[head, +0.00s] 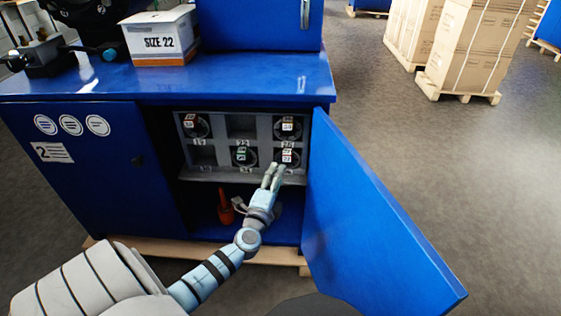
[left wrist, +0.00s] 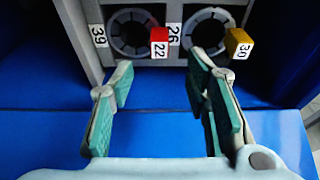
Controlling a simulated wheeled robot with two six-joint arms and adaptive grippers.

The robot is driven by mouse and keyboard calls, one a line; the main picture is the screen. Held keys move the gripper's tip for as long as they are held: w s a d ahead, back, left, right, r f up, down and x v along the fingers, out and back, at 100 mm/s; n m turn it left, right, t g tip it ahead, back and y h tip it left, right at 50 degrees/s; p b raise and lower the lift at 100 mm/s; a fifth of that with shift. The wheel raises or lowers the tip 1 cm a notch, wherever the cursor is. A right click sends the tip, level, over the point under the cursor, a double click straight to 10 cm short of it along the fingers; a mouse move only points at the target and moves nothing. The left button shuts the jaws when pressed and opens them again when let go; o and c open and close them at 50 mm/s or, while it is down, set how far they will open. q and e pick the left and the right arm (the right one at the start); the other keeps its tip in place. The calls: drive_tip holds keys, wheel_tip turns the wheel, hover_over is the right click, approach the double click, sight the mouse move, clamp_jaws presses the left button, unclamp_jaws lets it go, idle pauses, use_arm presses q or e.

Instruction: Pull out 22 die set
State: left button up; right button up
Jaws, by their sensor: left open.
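The die rack (head: 222,173) stands in the open blue cabinet. The 22 die set, a dark ring with a red tag marked 22 (left wrist: 159,42), sits in the bottom right slot; it also shows in the head view (head: 288,157). In the left wrist view label 39 is beside it, and label 26 lies between it and a die set with a yellow tag marked 30 (left wrist: 239,44). The top middle slot, labelled 22, looks empty. My left gripper (head: 272,170) is open and empty, close in front of the 22 die set. My right gripper is out of view.
The blue cabinet door (head: 365,210) stands open at the right of my left arm. An orange object (head: 225,207) is on the shelf below the rack. A box marked SIZE 22 (head: 160,38) sits on the cabinet top. Other die sets fill nearby slots.

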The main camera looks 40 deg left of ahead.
sight(285, 159)
use_arm(q)
drive_tip(key=b+x, duration=0.1)
drive_tip(key=x, duration=0.5)
drive_tip(key=shift+f, duration=0.15)
drive_tip(key=b+x, duration=0.2)
drive_tip(key=x, duration=0.1)
drive_tip(key=shift+w, duration=0.1)
drive_tip(key=shift+w+a+b, duration=0.2)
drive_tip(key=shift+w+b, duration=0.15)
drive_tip(key=shift+w, duration=0.05)
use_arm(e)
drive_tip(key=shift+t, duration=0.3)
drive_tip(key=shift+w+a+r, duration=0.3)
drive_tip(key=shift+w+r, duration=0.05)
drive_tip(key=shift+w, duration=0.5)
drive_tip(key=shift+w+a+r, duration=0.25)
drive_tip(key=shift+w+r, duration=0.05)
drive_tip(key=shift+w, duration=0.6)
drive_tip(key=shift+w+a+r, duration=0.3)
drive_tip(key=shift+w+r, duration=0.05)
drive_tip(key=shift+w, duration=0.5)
use_arm(q)
drive_tip(key=shift+c, duration=0.4)
clamp_jaws()
